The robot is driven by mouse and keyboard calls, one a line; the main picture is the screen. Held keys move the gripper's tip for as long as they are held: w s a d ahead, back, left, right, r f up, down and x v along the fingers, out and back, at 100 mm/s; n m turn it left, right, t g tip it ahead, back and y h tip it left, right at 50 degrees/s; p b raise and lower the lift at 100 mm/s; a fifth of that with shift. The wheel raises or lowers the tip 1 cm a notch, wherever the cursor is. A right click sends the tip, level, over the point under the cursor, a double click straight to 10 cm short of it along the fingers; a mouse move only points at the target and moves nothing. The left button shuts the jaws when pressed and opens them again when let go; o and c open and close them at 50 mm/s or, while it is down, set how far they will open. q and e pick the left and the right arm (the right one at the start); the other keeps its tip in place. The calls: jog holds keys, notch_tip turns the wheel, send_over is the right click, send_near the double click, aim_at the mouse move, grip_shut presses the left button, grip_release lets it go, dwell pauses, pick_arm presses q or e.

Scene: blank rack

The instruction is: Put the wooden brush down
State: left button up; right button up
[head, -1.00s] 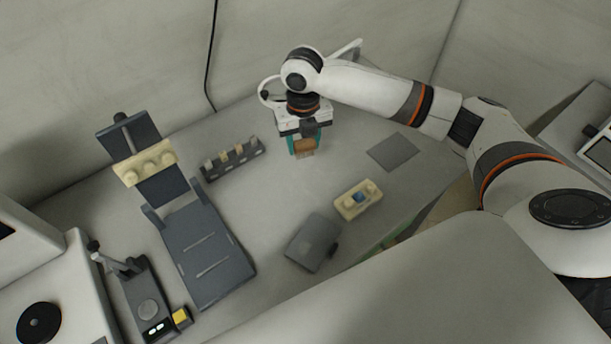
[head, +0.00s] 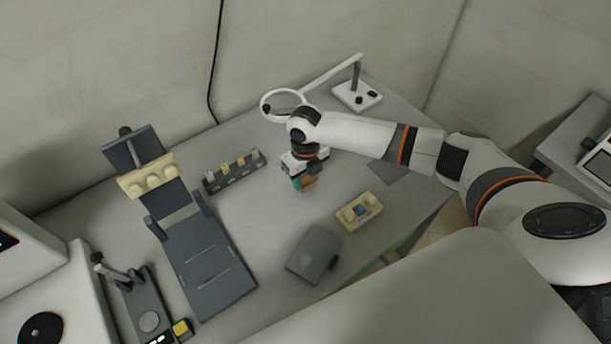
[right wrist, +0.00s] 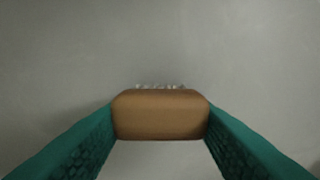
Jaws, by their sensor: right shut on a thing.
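The wooden brush (right wrist: 160,115) is a brown block with pale bristles at its far edge. In the right wrist view it sits between the two teal fingers of my right gripper (right wrist: 160,125), which is shut on it. In the head view my right gripper (head: 302,183) points down over the grey table (head: 270,215), with the brown brush (head: 308,183) at its tips. I cannot tell whether the brush touches the table. My left gripper is in neither view.
Left of the gripper stands a dark rack with pale pieces (head: 234,172). A grey mat (head: 388,172) lies right. A cream block with a blue piece (head: 359,212) and a grey box (head: 314,255) are nearer. A ring-headed magnifier (head: 357,95) stands behind. A dark slide fixture (head: 208,265) is at left.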

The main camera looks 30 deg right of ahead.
aim_at(306, 175)
jog(key=shift+f, duration=0.3)
jog(key=o, duration=0.9)
jog(key=shift+f, duration=0.15)
jog(key=shift+r, duration=0.35)
notch_tip(306, 175, up, 12)
jog(key=shift+f+b, duration=0.15)
jog(key=shift+b, duration=0.7)
